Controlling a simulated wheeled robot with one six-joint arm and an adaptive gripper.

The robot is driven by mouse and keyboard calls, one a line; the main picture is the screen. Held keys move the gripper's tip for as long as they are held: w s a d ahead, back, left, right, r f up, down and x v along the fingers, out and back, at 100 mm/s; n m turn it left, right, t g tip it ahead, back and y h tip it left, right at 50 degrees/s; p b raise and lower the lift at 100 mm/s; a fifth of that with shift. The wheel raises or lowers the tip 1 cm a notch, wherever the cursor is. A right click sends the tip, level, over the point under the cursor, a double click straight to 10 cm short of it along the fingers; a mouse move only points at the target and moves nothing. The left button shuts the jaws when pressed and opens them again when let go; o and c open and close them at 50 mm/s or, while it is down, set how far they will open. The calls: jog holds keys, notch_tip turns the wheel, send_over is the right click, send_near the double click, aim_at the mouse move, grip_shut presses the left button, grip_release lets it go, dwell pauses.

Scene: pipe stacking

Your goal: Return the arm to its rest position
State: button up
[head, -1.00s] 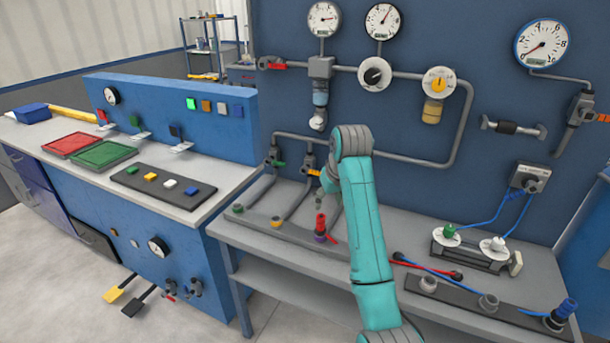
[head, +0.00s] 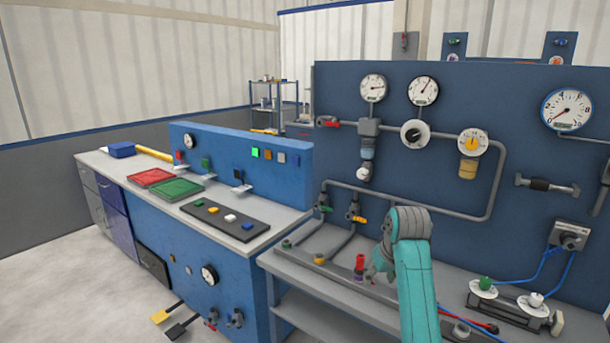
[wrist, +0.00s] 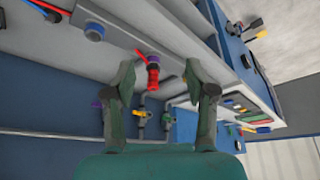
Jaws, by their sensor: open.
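My teal arm (head: 414,285) rises from the bottom of the head view in front of the bench. My gripper (wrist: 158,68) is open and empty in the wrist view, its two dark green fingers spread apart. A red pipe piece (wrist: 153,78) on a purple base (wrist: 153,58) shows between the fingers, apart from them. In the head view the red piece (head: 359,262) stands upright on the bench rail, just left of my wrist. The gripper's tips are hard to make out in the head view.
The grey bench (head: 330,295) holds a rail with green and yellow sockets (head: 319,258). A blue wall panel (head: 455,120) with gauges and pipes stands behind. A blue console (head: 240,165) with trays is at left. Open floor (head: 85,285) lies at lower left.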

jog(key=s+f+t, duration=0.1)
jog(key=s+f, duration=0.4)
jog(key=f, duration=0.6)
jog(key=s+f+t, duration=0.1)
jog(key=s+f, duration=0.4)
jog(key=f, duration=0.5)
jog(key=s+f+m+t, duration=0.1)
jog(key=s+f, duration=0.4)
jog(key=s, duration=0.4)
jog(key=s+f+t, duration=0.2)
jog(key=s+f, duration=0.3)
jog(key=s, duration=0.3)
jog(key=s+r+t, duration=0.1)
jog(key=s+r, duration=0.1)
jog(key=s, duration=0.8)
jog(key=s+r+t, duration=0.2)
jog(key=s, duration=0.9)
jog(key=s+r+t, duration=0.2)
jog(key=s+r, duration=1.2)
jog(key=shift+s+a+r+m+h, duration=0.15)
jog(key=shift+a+r+m+h, duration=0.2)
jog(key=shift+m+h, duration=0.05)
